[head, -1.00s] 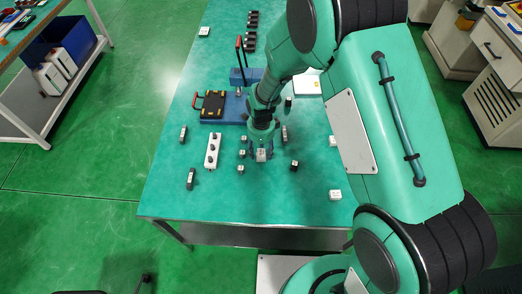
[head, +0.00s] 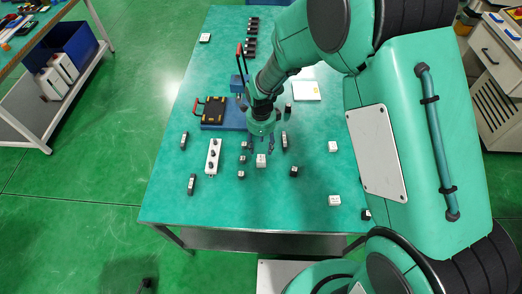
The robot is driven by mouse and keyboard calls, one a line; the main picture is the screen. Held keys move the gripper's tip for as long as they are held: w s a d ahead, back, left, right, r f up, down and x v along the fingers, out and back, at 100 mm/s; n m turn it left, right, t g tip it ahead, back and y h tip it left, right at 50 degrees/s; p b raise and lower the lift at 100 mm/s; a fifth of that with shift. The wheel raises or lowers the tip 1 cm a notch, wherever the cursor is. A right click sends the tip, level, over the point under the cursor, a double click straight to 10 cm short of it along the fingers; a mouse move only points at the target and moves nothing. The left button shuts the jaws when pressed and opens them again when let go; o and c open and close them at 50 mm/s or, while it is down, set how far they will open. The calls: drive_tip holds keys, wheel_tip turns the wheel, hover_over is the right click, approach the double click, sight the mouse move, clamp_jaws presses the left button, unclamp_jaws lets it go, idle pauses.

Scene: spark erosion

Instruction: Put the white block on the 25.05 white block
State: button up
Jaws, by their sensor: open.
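A white block (head: 261,161) stands on the teal table just below my gripper in the head view. It looks a little taller than wide; I cannot tell whether it is one block or two stacked. My gripper (head: 261,148) points down with its dark fingers apart and empty, just behind and above this block. Two other white blocks stand to the right, one further back (head: 332,146) and one near the front (head: 334,201). Another white block (head: 205,38) is at the far left. Their markings are too small to read, so I cannot tell which is 25.05.
Small dark-and-grey blocks (head: 294,171) stand around my gripper. A white strip with dark knobs (head: 213,157) lies to the left. A blue fixture with a black plate (head: 213,111) and red handles is behind it. The table's front right is mostly clear.

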drive_tip(key=shift+r, duration=2)
drive_tip(key=s+d+r+n+t, duration=0.1)
drive_tip(key=s+d+r+n, duration=0.2)
drive_tip(key=d+r, duration=0.35)
drive_tip(key=s+d+r+n+t, duration=0.1)
drive_tip(key=s+d+r+n, duration=0.15)
drive_tip(key=r, duration=0.75)
drive_tip(key=s+d+r+n+t, duration=0.1)
drive_tip(key=s+d+r+n, duration=0.15)
drive_tip(key=d+r, duration=0.45)
drive_tip(key=s+d+r+n+t, duration=0.1)
drive_tip(key=s+d+r+n, duration=0.3)
drive_tip(key=s, duration=0.5)
drive_tip(key=s+d+r+n+t, duration=0.1)
drive_tip(key=s+d+r+n, duration=0.3)
drive_tip(key=s+r+n, duration=0.2)
drive_tip(key=s+r, duration=0.1)
drive_tip(key=s, duration=0.1)
drive_tip(key=shift+s+r+t, duration=0.25)
drive_tip(key=shift+s+t, duration=0.05)
drive_tip(key=shift+s, duration=0.05)
drive_tip(key=shift+f, duration=0.1)
